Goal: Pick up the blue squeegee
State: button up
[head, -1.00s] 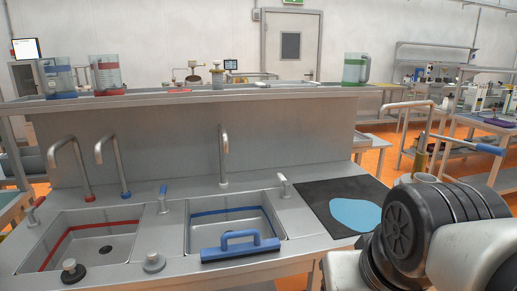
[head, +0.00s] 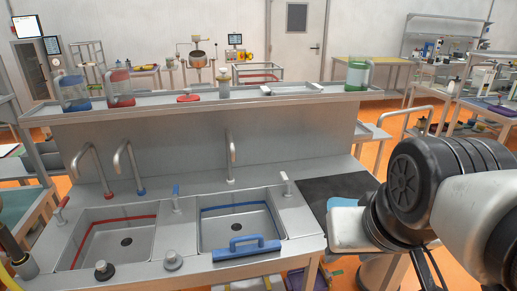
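The blue squeegee (head: 246,249) lies at the front rim of the right sink (head: 242,219). Its long blue bar runs along the counter's front edge, and its arched handle stands up from the bar. Nothing touches it from above. My arm, with a black ribbed joint and pale links, fills the right side of the head view, to the right of the squeegee and apart from it. I cannot make out my gripper. Thin dark bars show below the arm, and I cannot tell what they are.
A left sink (head: 122,243) lies beside the right one, with faucets behind both. A dark mat (head: 330,191) is on the counter's right. The shelf (head: 200,103) above holds a green jug (head: 357,73) and other vessels.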

aim_at(261, 247)
jog(key=i+j+u, duration=0.2)
jog(key=u, duration=0.3)
jog(key=i+j+u, duration=0.1)
jog(key=u, duration=0.4)
jog(key=i+l, duration=0.05)
jog(key=i, duration=0.05)
